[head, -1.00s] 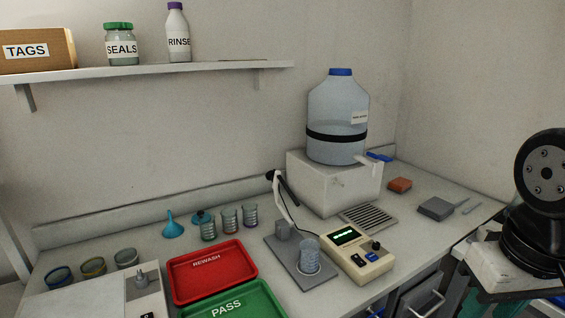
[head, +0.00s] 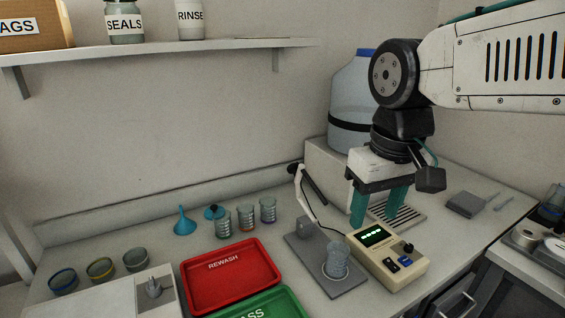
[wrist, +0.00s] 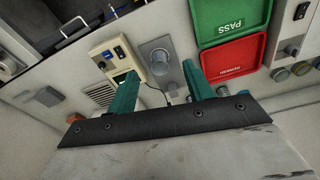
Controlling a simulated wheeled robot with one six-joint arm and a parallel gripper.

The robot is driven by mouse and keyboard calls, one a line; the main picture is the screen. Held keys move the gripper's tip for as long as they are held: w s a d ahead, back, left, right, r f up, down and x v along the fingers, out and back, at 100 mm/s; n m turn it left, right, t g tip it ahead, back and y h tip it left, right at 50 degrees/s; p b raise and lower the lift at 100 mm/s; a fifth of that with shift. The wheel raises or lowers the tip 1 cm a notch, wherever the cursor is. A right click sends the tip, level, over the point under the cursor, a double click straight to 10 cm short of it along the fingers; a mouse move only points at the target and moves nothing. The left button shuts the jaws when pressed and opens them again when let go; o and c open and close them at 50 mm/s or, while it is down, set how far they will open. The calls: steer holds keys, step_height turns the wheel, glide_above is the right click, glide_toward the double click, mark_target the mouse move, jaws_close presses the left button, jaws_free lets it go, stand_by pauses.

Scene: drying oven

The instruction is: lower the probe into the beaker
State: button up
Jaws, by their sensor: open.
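The clear beaker (head: 337,261) stands on a grey stand plate (head: 318,283), beside the beige meter (head: 389,259). The probe (head: 314,186), a dark rod on a white swing arm (head: 299,188), is tilted up above and behind the beaker, apart from it. A dark cable runs from it towards the meter. My gripper (head: 378,214) is open and empty, fingers pointing down, to the right of the probe and above the back of the meter. In the wrist view the beaker (wrist: 159,62) shows beyond the open green fingers; I cannot make out the probe there.
A red REWASH tray (head: 232,276) and a green PASS tray lie left of the stand. Several beakers and a blue funnel (head: 181,221) stand behind them. A large bottle (head: 347,112) on a white block (head: 323,168) rises behind my gripper.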

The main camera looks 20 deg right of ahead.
steer(key=w+r+n, duration=0.1)
steer(key=w+r, duration=0.1)
steer(key=w, duration=0.7)
steer(key=w+r, duration=0.2)
steer(key=w, duration=0.7)
steer(key=g, duration=0.1)
glide_above(294, 164)
step_height(294, 164, down, 4)
steer(key=shift+s+r+n, duration=0.1)
steer(key=shift+n, duration=0.3)
steer(key=shift+w+a+f, duration=0.1)
steer(key=shift+w+f, duration=0.15)
steer(key=shift+f, duration=0.4)
step_height(294, 164, down, 7)
steer(key=shift+r, duration=0.15)
jaws_close()
